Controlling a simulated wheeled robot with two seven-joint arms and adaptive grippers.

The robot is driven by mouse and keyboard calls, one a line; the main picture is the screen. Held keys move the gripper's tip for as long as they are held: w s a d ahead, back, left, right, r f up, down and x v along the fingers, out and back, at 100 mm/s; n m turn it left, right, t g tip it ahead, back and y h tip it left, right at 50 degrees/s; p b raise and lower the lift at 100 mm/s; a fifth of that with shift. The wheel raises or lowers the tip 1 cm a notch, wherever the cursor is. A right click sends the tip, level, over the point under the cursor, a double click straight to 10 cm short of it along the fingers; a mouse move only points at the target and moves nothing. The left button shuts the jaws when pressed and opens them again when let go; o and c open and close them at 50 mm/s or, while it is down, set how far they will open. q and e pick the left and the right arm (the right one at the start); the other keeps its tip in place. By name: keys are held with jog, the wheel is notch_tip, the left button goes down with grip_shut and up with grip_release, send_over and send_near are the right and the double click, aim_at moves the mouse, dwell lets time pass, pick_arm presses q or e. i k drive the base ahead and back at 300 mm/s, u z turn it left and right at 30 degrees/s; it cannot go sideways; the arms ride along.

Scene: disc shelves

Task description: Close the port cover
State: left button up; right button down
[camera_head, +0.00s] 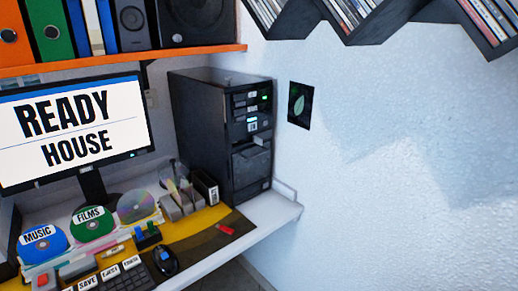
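A black computer tower (198,135) stands upright on the desk against the white wall. Its front panel faces right and has drive slots, small labels and green lights. A small grey piece (261,139) sticks out from the middle of the front and looks like an open flap, perhaps the port cover; it is too small to be sure. A larger dark panel (250,167) sits just below it. Neither of my grippers shows in the head view.
A monitor (75,130) reads READY HOUSE. Discs labelled MUSIC (42,239) and FILMS (92,222), a mouse (165,261), a keyboard (125,280) and a small red object (226,229) lie on the desk. An orange shelf (120,60) hangs above.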

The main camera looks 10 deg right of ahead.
aim_at(258, 138)
jog(key=u, duration=0.65)
jog(key=i, duration=0.95)
jog(key=z, duration=0.25)
